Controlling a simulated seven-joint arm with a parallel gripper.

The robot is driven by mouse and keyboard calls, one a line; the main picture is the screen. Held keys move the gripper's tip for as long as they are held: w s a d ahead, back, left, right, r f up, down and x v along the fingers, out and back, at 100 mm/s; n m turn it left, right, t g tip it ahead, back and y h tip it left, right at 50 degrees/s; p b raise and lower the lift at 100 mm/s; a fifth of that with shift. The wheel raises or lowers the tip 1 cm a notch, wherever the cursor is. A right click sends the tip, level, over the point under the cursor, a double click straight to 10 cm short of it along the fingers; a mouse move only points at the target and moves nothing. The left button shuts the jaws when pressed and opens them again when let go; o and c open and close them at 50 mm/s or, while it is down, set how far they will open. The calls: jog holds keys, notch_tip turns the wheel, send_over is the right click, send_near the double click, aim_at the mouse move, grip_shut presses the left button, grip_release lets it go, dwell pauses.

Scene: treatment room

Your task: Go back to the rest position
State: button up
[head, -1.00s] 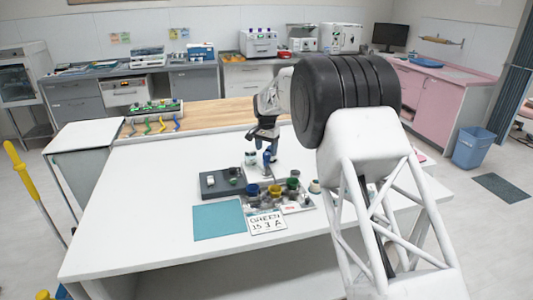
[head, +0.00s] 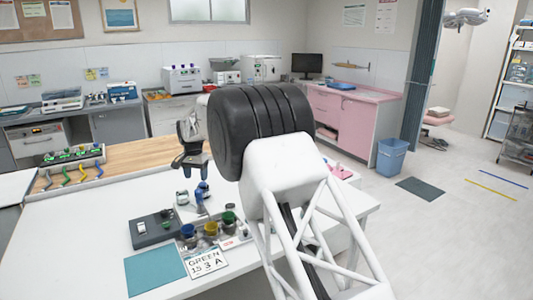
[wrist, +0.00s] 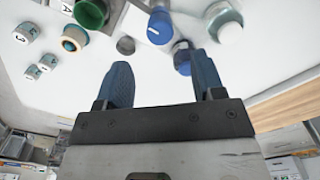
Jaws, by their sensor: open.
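My gripper (head: 190,160) hangs above the far part of the white table (head: 90,235), with its fingers apart and nothing between them. In the wrist view its two blue fingers (wrist: 162,78) are spread and empty. A blue-topped item (head: 202,190) stands on the table just below the gripper, apart from it. In the wrist view a blue cylinder (wrist: 160,25) lies beyond the fingertips. Much of my arm's wrist is hidden in the head view.
A dark grey block (head: 152,230), blue, yellow and green cups (head: 210,229), a teal mat (head: 154,270) and a card reading "GREEN 15 3 A" (head: 206,262) occupy the table. A wooden counter (head: 125,160) lies behind. A blue bin (head: 391,158) stands on the floor at right.

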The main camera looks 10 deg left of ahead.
jog(key=shift+d+r, duration=0.1)
jog(key=s+d+r, duration=0.2)
jog(key=d+r, duration=0.3)
jog(key=d, duration=0.6)
jog(key=s+d+r+t, duration=0.1)
jog(key=s+d+r, duration=0.3)
jog(key=d, duration=0.6)
jog(key=s+d+r, duration=0.1)
jog(key=d+r, duration=0.6)
jog(key=d, duration=0.4)
jog(key=s+d+r, duration=0.2)
jog(key=s+d, duration=0.6)
jog(key=d, duration=0.2)
jog(key=s+d+r, duration=0.2)
jog(key=s+d, duration=0.5)
jog(key=d, duration=0.4)
jog(key=s+d+f, duration=0.3)
jog(key=s+d, duration=0.2)
jog(key=s, duration=0.5)
jog(key=s+d+f+t, duration=0.1)
jog(key=s+d+f, duration=0.2)
jog(key=s+d, duration=0.3)
jog(key=s+d+f, duration=0.3)
jog(key=s+d, duration=0.2)
jog(key=s, duration=0.9)
jog(key=shift+d+f+t, duration=0.25)
jog(key=shift+t, duration=0.05)
